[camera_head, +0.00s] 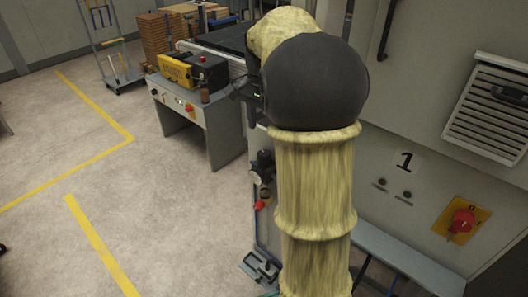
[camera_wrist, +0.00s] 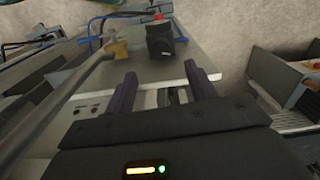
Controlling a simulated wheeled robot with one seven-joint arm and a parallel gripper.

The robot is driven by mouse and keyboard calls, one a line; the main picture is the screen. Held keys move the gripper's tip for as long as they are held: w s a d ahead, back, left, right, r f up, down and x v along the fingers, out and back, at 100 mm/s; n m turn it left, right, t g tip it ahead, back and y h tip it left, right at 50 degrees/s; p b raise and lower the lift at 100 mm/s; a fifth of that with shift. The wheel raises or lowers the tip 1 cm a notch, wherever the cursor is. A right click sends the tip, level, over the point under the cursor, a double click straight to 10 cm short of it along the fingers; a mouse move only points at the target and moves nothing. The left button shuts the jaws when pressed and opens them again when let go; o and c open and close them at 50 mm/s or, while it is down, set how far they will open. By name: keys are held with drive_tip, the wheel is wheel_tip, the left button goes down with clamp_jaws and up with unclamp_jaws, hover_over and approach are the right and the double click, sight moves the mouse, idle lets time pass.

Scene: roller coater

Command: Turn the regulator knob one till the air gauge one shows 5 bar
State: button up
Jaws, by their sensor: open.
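My gripper (camera_wrist: 158,74) shows in the wrist view with its two dark fingers apart and nothing between them. In the head view my arm hides the gripper itself. A small air unit with a dark knob (camera_head: 265,158) on top is fixed to the machine's side, just left of my arm. A round part that may be the gauge (camera_head: 256,178) sits below the knob. Its reading is too small to tell. A red part (camera_head: 260,205) is under it. The wrist view does not clearly show the knob or gauge.
A bench (camera_head: 222,118) with a yellow box (camera_head: 174,70) stands behind. The floor at left is clear.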

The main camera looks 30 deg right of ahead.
sight(264, 153)
wheel_tip(264, 153, down, 10)
drive_tip(key=shift+d+r+p, duration=0.1)
drive_tip(key=shift+r+p, duration=0.05)
drive_tip(key=shift+p, duration=0.4)
drive_tip(key=shift+w, duration=0.1)
drive_tip(key=c, duration=1)
